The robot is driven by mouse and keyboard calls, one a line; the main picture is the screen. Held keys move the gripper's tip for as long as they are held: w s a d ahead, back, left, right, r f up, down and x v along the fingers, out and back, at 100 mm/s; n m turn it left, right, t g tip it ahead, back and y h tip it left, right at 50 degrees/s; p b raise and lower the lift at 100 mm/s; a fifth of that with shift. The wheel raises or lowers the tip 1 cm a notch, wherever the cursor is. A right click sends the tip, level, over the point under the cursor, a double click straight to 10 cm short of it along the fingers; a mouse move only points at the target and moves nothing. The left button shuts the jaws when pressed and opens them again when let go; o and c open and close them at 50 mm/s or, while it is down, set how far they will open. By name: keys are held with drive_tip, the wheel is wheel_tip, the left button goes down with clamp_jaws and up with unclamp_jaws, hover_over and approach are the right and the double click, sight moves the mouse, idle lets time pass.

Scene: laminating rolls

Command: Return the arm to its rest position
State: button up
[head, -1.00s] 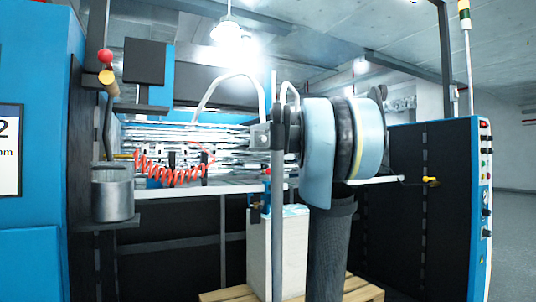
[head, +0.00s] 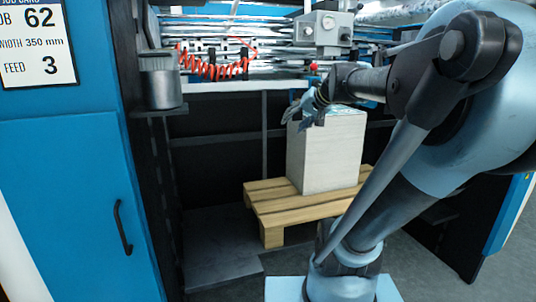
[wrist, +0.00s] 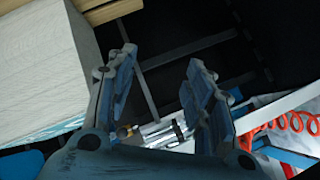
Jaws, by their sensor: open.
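My arm (head: 430,110) reaches in from the right side of the head view, bent at the elbow and pointing left. My gripper (head: 303,112) is at its end, seen in front of the upper left part of the pale stack (head: 325,155). I cannot tell how far it is from the stack. In the wrist view my gripper (wrist: 161,62) has its two blue-grey fingers spread apart, with nothing between them. The stack (wrist: 40,70) shows to the left of the fingers there.
The stack stands on a wooden pallet (head: 262,205) before the laminating machine. A metal pot (head: 160,82) sits on a bracket at left, near a blue cabinet with a job card (head: 38,42). A coiled red hose (head: 215,70) hangs behind; it also shows in the wrist view (wrist: 290,122).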

drive_tip(key=s+d+f+g+h, duration=0.3)
drive_tip(key=s+d+f, duration=0.1)
drive_tip(key=s+f, duration=0.7)
drive_tip(key=s+d+f+n+g+h, duration=0.1)
drive_tip(key=s+d+f+g+h, duration=0.2)
drive_tip(key=s+f, duration=0.8)
wheel_tip(320, 180, down, 4)
drive_tip(key=shift+s+d+f, duration=0.15)
drive_tip(key=shift+d+f, duration=0.05)
drive_tip(key=shift+d, duration=0.9)
drive_tip(key=shift+w+f, duration=0.2)
drive_tip(key=shift+w, duration=0.3)
